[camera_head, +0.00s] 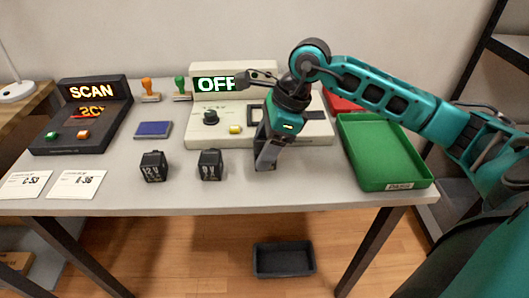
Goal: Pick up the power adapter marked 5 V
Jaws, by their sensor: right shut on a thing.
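Two small black power adapters stand near the table's front edge. The left one (153,167) has white marking that looks like 12 V. The other one (209,165) has marking that looks like 9 V. My right gripper (267,160) points down to the right of them, low over the table's front part. It is shut on a small dark thing, seemingly a power adapter, which its fingers almost wholly hide; no marking on it can be read. My left gripper is not in view.
A cream tester (196,138) with an OFF display stands behind my right gripper. A green tray (384,150) marked PASS is at the right, with a red tray (340,103) behind it. A scanner (83,133), blue pad (153,129) and two cards are at left. A dark bin (284,260) is on the floor.

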